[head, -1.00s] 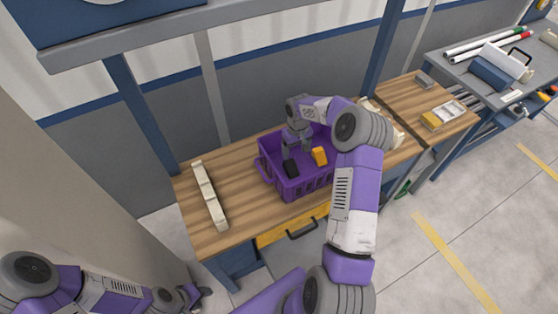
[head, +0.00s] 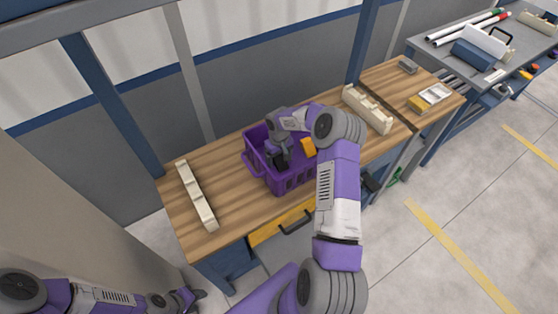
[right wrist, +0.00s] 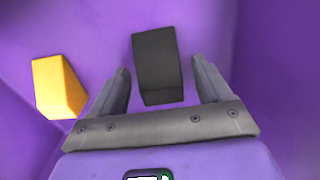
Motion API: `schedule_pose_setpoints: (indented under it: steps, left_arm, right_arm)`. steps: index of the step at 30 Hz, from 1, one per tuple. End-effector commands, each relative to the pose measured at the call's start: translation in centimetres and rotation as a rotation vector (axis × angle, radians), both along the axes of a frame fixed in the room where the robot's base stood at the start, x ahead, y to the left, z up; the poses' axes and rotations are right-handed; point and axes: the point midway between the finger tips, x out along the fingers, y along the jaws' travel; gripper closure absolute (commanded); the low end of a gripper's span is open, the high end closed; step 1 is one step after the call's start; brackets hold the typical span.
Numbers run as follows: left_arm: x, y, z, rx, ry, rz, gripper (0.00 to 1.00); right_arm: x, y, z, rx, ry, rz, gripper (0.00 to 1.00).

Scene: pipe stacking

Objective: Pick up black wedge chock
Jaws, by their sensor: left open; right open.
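The black wedge chock (right wrist: 157,60) lies in the purple crate (head: 291,184). In the right wrist view it sits between the two fingers of my right gripper (right wrist: 160,68), with a gap on each side. My right gripper (head: 278,160) is open and reaches down into the crate in the head view, where it largely hides the chock. A yellow wedge (right wrist: 59,86) lies to the left of the fingers in the right wrist view; it also shows in the head view (head: 308,147). My left gripper (head: 189,297) is open, low at the left, away from the table.
The crate stands on a wooden workbench (head: 228,200). A pale notched rack (head: 197,195) lies to its left and another (head: 367,109) to its right. A white and yellow tray (head: 430,98) is farther right. The crate walls surround my right gripper.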

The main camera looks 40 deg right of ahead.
Motion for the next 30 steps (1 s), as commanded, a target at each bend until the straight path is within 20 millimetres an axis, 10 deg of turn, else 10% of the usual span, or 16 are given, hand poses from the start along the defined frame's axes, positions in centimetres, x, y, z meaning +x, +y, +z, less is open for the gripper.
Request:
schedule_pose_setpoints:
  steps: [7,18,30]
  left_arm:
    - [0.0,0.0,0.0,0.000,0.000,0.000,0.55]
    - [0.0,0.0,0.0,0.000,0.000,0.000,0.55]
    - [0.0,0.0,0.2,0.000,0.000,0.000,0.55]
  right_arm:
    - [0.0,0.0,-0.1,0.000,-0.002,0.000,0.25]
    - [0.0,0.0,0.0,0.000,-0.002,0.000,0.80]
    - [0.1,0.0,2.4,-0.003,-0.006,0.001,0.81]
